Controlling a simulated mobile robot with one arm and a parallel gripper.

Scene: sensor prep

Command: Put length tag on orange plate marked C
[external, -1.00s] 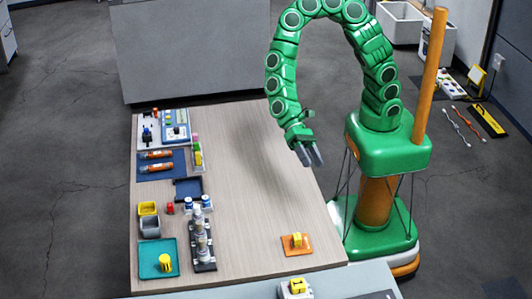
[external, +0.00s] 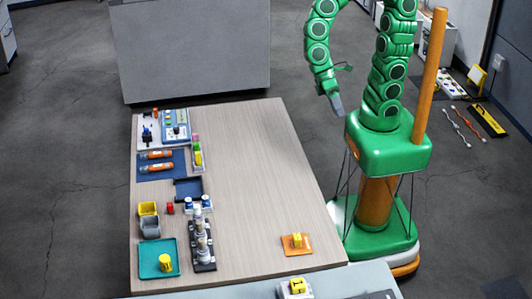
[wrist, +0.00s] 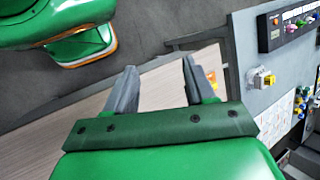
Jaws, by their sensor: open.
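An orange plate (external: 289,250) lies near the right front corner of the wooden table, with a small yellow-orange block (external: 297,240) standing on it. Any letter on the plate or block is too small to read. I cannot tell whether this block is the length tag. My gripper (external: 338,106) is open and empty, raised off the table's right edge near my own column, well away from the plate. In the wrist view its two fingers (wrist: 160,70) are spread with nothing between them, and a bit of orange shows beside the right finger.
A grey bench in front holds a white item with a yellow top (external: 296,286). A teal tray (external: 150,262) with a yellow cylinder, a dark rack (external: 204,255), bins and a blue tray (external: 188,188) line the table's left side. The middle of the table (external: 255,190) is clear.

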